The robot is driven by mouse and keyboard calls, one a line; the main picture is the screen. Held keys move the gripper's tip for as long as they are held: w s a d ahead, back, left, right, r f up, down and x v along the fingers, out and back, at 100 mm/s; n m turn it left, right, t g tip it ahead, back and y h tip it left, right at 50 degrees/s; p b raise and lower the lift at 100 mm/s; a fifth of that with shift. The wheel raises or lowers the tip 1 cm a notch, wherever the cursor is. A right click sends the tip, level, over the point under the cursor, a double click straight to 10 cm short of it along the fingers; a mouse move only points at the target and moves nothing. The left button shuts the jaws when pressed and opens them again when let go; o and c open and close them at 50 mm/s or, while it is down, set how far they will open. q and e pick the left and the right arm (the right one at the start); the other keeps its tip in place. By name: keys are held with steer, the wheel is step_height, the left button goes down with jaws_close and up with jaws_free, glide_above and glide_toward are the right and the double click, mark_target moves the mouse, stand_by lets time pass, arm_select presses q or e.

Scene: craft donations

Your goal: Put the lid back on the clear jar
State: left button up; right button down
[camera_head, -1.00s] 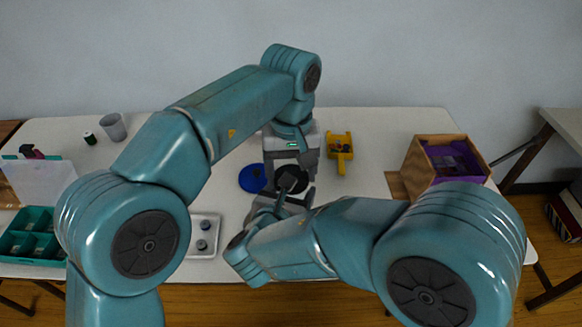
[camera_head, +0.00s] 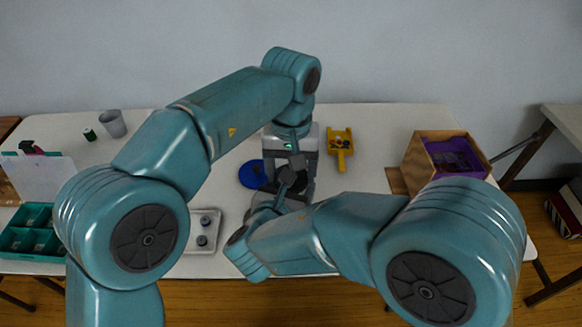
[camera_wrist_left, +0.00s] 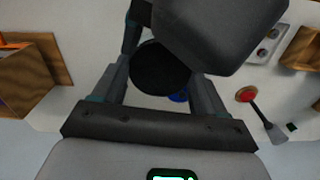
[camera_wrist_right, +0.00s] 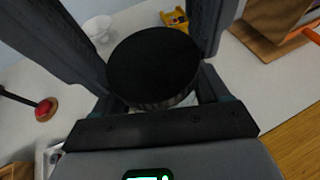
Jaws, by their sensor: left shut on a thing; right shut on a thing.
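The lid is a black round disc (camera_wrist_right: 155,65) with a ridged edge. It sits between the fingers of my right gripper (camera_head: 290,178), which is shut on it. The lid also shows in the left wrist view (camera_wrist_left: 160,68), partly behind my right gripper. My left gripper (camera_wrist_left: 163,66) reaches down from the back, with its fingers on either side below the lid, shut on the clear jar. The jar is almost wholly hidden; only a pale bit (camera_wrist_right: 188,101) shows under the lid. I cannot tell whether the lid is seated on it.
A blue disc (camera_head: 251,174) lies left of the grippers and a yellow scoop-like tray (camera_head: 341,149) right of them.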

arm_select(q)
steer(key=m, duration=0.4)
steer(key=shift+s+m, duration=0.1)
steer(key=shift+m, duration=0.2)
steer(key=shift+d, duration=0.1)
steer(key=o, duration=1)
steer(key=shift+c, duration=0.3)
